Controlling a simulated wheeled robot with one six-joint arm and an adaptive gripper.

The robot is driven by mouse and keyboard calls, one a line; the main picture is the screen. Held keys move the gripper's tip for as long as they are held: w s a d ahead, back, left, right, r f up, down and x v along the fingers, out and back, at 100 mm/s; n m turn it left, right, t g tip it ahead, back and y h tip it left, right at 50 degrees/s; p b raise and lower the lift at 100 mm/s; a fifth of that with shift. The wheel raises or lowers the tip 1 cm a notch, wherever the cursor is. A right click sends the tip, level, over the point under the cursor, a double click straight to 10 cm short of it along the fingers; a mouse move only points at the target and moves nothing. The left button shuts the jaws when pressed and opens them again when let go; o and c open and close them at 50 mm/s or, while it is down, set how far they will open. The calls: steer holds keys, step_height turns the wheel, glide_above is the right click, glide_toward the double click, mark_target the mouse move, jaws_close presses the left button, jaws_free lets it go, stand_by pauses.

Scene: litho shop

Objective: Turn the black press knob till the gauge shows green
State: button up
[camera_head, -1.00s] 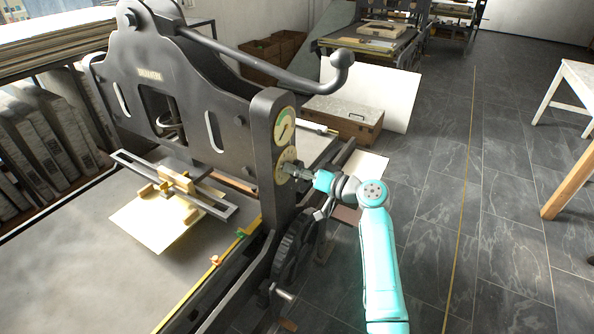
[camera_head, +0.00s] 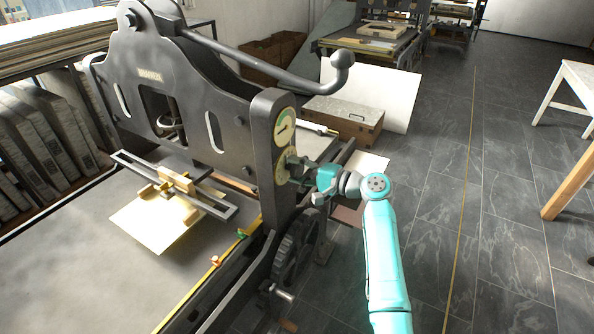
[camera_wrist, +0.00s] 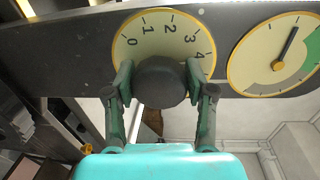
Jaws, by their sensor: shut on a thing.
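The black press knob (camera_wrist: 162,84) sits in front of a pale dial marked 0 to 4 (camera_wrist: 155,24) in the wrist view. My gripper (camera_wrist: 160,76) has a finger on each side of the knob and is shut on it. The gauge (camera_wrist: 262,58) is to the right of the dial there. Its needle points up and right, close to the edge of the green sector (camera_wrist: 311,48) but seemingly outside it. In the head view, the gauge (camera_head: 284,127) is above my gripper (camera_head: 296,170) on the press's side post; the knob is mostly hidden by the fingers.
The press's long lever (camera_head: 265,73) ends in a ball above the gauge. A toothed wheel (camera_head: 294,252) with a crank is below my gripper. A wooden box (camera_head: 345,122) and a white board (camera_head: 385,95) stand behind.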

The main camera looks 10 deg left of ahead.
steer(key=shift+m, duration=1.8)
steer(key=o, duration=1.2)
steer(key=shift+c, duration=0.2)
steer(key=shift+d, duration=0.1)
steer(key=v, duration=1.2)
steer(key=shift+w+f, duration=0.2)
